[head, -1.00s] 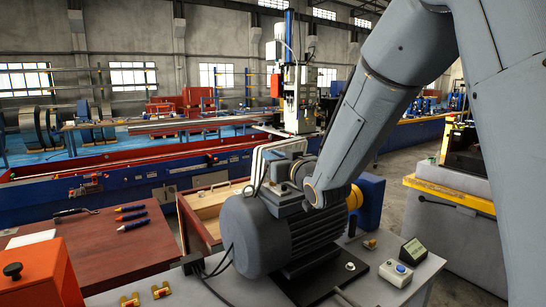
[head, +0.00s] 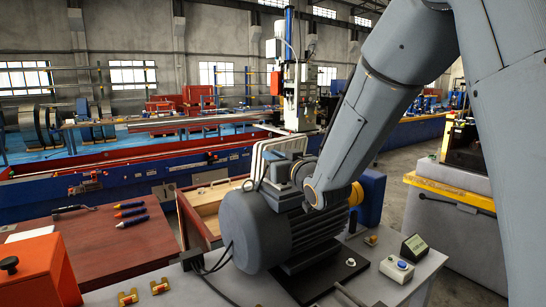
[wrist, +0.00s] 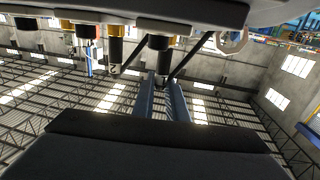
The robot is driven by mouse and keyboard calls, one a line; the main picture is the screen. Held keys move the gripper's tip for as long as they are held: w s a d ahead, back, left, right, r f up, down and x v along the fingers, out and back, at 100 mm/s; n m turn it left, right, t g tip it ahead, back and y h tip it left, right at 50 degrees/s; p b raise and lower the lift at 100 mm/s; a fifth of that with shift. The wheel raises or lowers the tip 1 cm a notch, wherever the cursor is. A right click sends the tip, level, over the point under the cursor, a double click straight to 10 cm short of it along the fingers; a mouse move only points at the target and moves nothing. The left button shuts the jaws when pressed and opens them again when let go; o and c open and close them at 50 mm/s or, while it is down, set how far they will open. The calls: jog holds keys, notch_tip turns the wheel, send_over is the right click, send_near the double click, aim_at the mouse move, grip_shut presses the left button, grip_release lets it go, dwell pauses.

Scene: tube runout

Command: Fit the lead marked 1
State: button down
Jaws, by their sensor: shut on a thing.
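The large grey motor (head: 262,232) lies on the grey bench in the head view, with its terminal box (head: 277,172) on top. In the wrist view, two narrow fingers of my gripper (wrist: 160,82) are shut on a dark cylindrical lead end (wrist: 160,58). Thin black cables run beside it.
Black cables (head: 215,264) hang at the motor's left.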

jog(key=shift+f, duration=0.15)
jog(key=c, duration=1.7)
grip_release()
jog(key=shift+b+v, duration=1.35)
jog(key=shift+v, duration=2.55)
